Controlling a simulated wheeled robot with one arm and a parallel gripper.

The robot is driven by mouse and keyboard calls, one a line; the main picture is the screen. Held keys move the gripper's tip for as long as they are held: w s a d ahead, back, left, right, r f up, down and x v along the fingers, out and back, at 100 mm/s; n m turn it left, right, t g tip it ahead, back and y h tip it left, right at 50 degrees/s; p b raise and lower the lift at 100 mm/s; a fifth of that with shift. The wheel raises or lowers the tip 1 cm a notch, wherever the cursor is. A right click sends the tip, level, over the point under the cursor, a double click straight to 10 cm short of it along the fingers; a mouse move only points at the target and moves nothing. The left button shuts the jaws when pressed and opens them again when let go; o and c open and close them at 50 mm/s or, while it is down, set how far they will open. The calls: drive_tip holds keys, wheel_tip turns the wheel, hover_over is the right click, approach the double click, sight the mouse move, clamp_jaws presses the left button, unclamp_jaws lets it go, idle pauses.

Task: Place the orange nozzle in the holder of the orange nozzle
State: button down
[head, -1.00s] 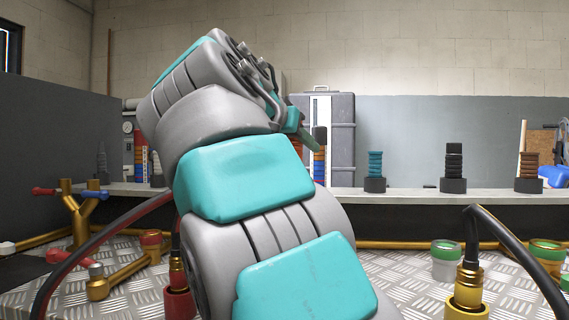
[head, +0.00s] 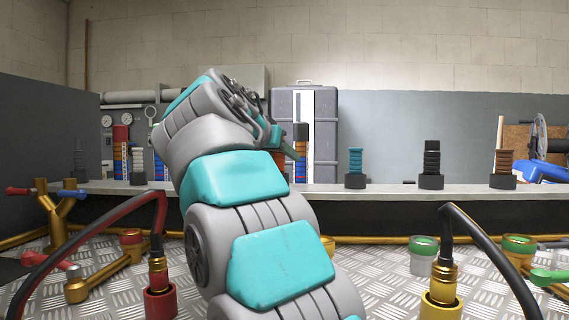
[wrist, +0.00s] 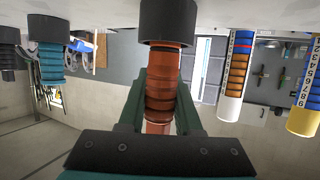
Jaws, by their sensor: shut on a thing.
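In the wrist view, which is upside down, my gripper (wrist: 158,112) is shut around an orange ribbed nozzle (wrist: 161,85). The nozzle's dark-ringed end meets a black cup-shaped holder (wrist: 167,22) at the shelf, in line with it. I cannot tell whether that end is inside the cup or just above it. In the head view my arm reaches up and away to the shelf, and my gripper (head: 297,150) shows only in part. The held nozzle and its holder are mostly hidden there behind my arm.
On the shelf (head: 385,190), to the right, stand a teal nozzle (head: 355,162), a black nozzle (head: 432,160) and a brownish-orange nozzle (head: 503,162) in black cups. A grey case (head: 320,115) is behind. Hoses on a red coupling (head: 160,298) and a yellow coupling (head: 442,295) arch in front.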

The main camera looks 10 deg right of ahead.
drive_tip(key=shift+f, duration=0.7)
drive_tip(key=shift+f, duration=0.1)
drive_tip(key=shift+f+b, duration=0.1)
drive_tip(key=shift+b, duration=0.2)
drive_tip(key=c, duration=0.6)
unclamp_jaws()
drive_tip(key=shift+r+p, duration=0.35)
drive_tip(key=v, duration=1.2)
drive_tip(key=shift+b, duration=0.3)
drive_tip(key=shift+f, duration=0.1)
